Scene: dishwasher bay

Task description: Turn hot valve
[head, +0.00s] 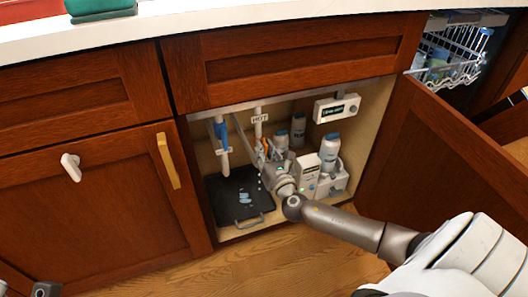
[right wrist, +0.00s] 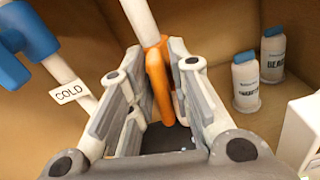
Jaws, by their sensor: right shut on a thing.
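The hot valve has an orange handle (right wrist: 158,80) on a white pipe (right wrist: 138,15). In the head view the pipe bears a HOT label (head: 260,118), and only a bit of orange shows beside my gripper. My right gripper (head: 264,156) reaches into the open cabinet under the counter. In the right wrist view its fingers (right wrist: 160,68) stand on both sides of the orange handle and are shut on it.
The cold pipe with its blue handle (head: 221,130) stands left of the hot one. White bottles (head: 329,150) and a white dispenser box (head: 308,172) stand at right. A black tray (head: 240,190) lies on the cabinet floor. The open cabinet door (head: 440,140) is close to my right arm.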

